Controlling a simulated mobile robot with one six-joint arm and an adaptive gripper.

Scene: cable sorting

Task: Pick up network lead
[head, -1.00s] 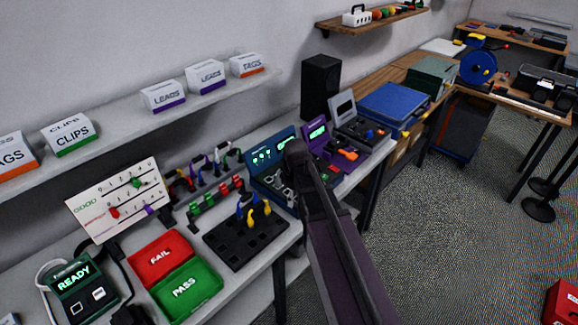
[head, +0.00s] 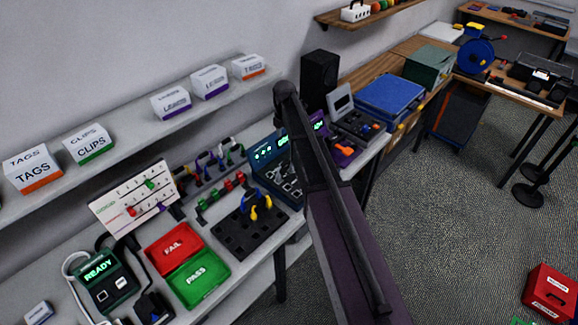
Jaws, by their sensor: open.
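Several short leads stand looped in a rack (head: 212,170) against the wall on the bench; dark, blue and green parts show. I cannot tell which is the network lead. A blue and yellow item (head: 262,204) stands in the black slotted tray (head: 236,234), and I cannot tell whether it is a lead. My arm rises from the bottom right across the middle of the head view, and its dark top end covers part of the bench back. My gripper's fingers do not show.
A red FAIL bin (head: 165,262) and a green PASS bin (head: 212,291) lie in front. A READY tester (head: 106,281), a scale board (head: 112,204), a teal case (head: 258,170) and a black speaker (head: 318,75) crowd the bench. A shelf (head: 130,138) with labelled boxes overhangs the back.

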